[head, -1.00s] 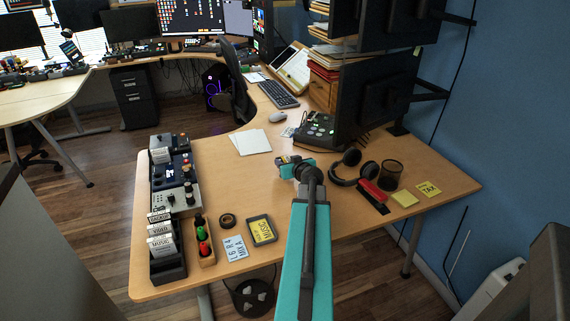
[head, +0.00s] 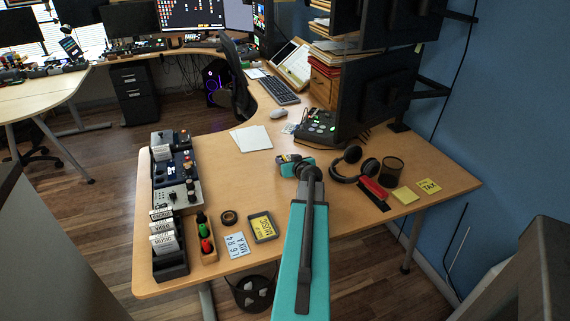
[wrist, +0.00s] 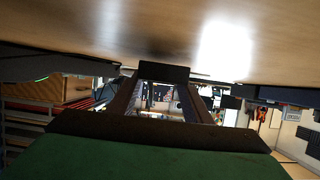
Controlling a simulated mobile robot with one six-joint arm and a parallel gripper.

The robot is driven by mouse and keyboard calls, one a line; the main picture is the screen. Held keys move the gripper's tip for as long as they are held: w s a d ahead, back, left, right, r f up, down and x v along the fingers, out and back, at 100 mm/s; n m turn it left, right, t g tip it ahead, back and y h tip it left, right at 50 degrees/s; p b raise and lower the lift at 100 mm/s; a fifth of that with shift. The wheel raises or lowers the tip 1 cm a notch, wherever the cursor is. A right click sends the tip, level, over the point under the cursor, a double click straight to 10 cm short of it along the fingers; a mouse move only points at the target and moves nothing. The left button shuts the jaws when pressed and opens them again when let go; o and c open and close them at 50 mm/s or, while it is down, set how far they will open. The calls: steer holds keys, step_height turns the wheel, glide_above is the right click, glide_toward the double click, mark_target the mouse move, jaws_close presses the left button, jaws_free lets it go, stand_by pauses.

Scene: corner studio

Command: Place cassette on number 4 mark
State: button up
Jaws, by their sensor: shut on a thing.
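My gripper (head: 286,160) is out over the middle of the desk at the end of my teal arm, small and partly hidden by the wrist in the head view. In the wrist view its two dark fingers reach forward and are shut on a dark block (wrist: 164,73), seen edge-on, which looks like the cassette. Its label does not show. The desk surface fills the top of that view, close to the block. A blue card (head: 238,246) with letters and numbers lies near the front edge; no separate number 4 mark can be made out.
A dark rack (head: 170,262) of labelled tapes, small bottles (head: 204,238), a tape roll (head: 229,217) and a yellow-labelled case (head: 263,227) stand front left. Headphones (head: 345,170) and a mesh cup (head: 391,170) are right of my gripper. The desk's centre left is clear.

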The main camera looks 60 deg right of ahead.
steer(key=shift+f, duration=0.55)
steer(key=shift+f+b, duration=0.15)
steer(key=shift+b, duration=0.15)
steer(key=o, duration=1.1)
steer(key=shift+r+p, duration=0.25)
steer(key=shift+p, duration=0.15)
steer(key=shift+s+a, duration=0.2)
steer(key=shift+a, duration=0.05)
steer(key=b+v, duration=0.2)
steer(key=v, duration=0.6)
steer(key=shift+s+a+r+p, duration=0.15)
steer(key=shift+s+r+p, duration=0.2)
steer(key=shift+p, duration=0.55)
